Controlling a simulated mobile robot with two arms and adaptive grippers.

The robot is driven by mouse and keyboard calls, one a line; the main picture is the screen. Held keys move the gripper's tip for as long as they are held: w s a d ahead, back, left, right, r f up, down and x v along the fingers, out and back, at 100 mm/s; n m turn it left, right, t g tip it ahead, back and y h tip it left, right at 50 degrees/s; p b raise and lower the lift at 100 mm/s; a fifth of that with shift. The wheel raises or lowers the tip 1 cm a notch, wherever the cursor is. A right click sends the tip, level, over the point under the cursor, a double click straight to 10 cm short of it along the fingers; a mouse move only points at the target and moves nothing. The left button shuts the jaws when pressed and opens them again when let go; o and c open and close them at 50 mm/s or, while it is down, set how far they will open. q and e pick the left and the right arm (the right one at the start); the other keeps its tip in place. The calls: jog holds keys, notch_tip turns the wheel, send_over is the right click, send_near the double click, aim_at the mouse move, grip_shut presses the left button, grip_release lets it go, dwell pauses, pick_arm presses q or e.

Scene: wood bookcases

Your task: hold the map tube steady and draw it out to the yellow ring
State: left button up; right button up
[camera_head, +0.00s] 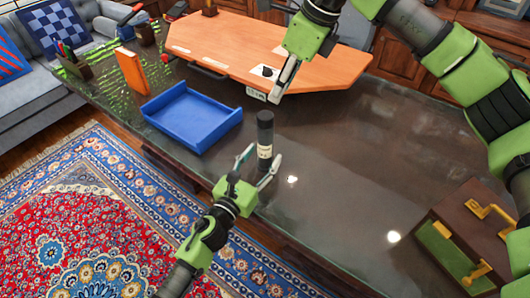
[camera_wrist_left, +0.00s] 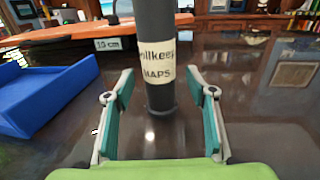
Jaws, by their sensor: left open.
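The map tube (camera_head: 265,128) is dark with a cream label and stands upright on the dark glossy desk. In the left wrist view the tube (camera_wrist_left: 160,85) rises between my fingers, its label partly reading "MAPS"; its top is out of that frame. My left gripper (camera_head: 260,166) is open, with one finger to each side of the tube, low down; a gap shows on both sides. My right gripper (camera_head: 279,92) hangs above and behind the tube, by the wooden board's front edge, apart from the tube. Its finger opening is not clear. I cannot make out a yellow ring.
A wooden board (camera_head: 330,75) with a "10 cm" tag (camera_wrist_left: 108,44) lies behind the tube. A blue tray (camera_head: 190,118) and an orange upright block (camera_head: 132,70) stand left. A brown box with yellow handles (camera_head: 455,215) stands right. The desk between is clear.

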pick_arm(q)
jog(key=shift+x, duration=1.2)
